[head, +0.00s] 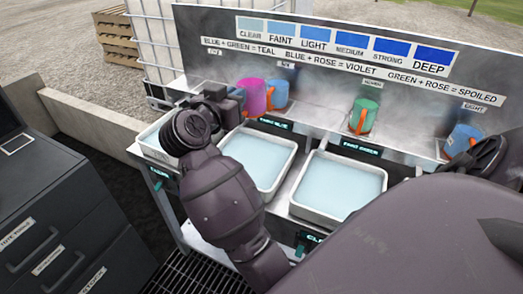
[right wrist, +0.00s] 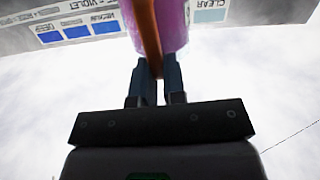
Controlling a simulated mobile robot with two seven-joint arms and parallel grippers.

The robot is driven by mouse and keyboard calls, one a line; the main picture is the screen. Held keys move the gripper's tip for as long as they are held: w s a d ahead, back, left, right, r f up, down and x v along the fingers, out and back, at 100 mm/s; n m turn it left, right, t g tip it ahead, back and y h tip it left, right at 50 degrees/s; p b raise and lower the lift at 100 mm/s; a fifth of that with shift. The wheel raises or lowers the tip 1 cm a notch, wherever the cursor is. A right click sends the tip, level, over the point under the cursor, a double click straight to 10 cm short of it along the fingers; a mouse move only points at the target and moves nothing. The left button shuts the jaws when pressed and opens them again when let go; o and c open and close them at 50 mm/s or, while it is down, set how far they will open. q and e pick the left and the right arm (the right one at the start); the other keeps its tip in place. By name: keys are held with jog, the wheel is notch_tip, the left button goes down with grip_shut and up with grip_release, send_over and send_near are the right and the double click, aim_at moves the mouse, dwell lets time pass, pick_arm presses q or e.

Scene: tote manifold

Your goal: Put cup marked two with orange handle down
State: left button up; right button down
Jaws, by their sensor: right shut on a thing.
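A pink cup (head: 254,97) is held by my right gripper (head: 238,96) at the back shelf, left of centre. In the right wrist view my right gripper (right wrist: 159,72) is shut on the orange handle (right wrist: 147,30) of this pink cup (right wrist: 173,22). No number can be read on the cup. In the head view it partly hides a blue cup (head: 279,90) just right of it. I cannot tell whether the held cup touches the shelf. My left gripper is not in view.
A green cup (head: 366,112) and another blue cup (head: 461,138) stand along the shelf (head: 325,128). In front are trays of pale liquid: a middle tray (head: 295,152), a right tray (head: 340,217) and a partly hidden left one (head: 143,150). A sign panel (head: 215,22) rises behind.

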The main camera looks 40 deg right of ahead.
jog(key=shift+f+m, duration=0.1)
jog(key=shift+m, duration=0.2)
jog(key=f+b, duration=0.2)
jog(key=f, duration=0.4)
jog(key=f+b, duration=0.1)
jog(key=f, duration=0.6)
jog(key=f+b, duration=0.2)
jog(key=f, duration=0.4)
jog(key=shift+w+f+b, duration=0.25)
jog(key=shift+w+b, duration=0.05)
jog(key=shift+f, duration=0.3)
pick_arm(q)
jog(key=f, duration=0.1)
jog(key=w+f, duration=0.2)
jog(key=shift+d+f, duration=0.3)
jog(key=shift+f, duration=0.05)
pick_arm(e)
jog(key=shift+f, duration=0.1)
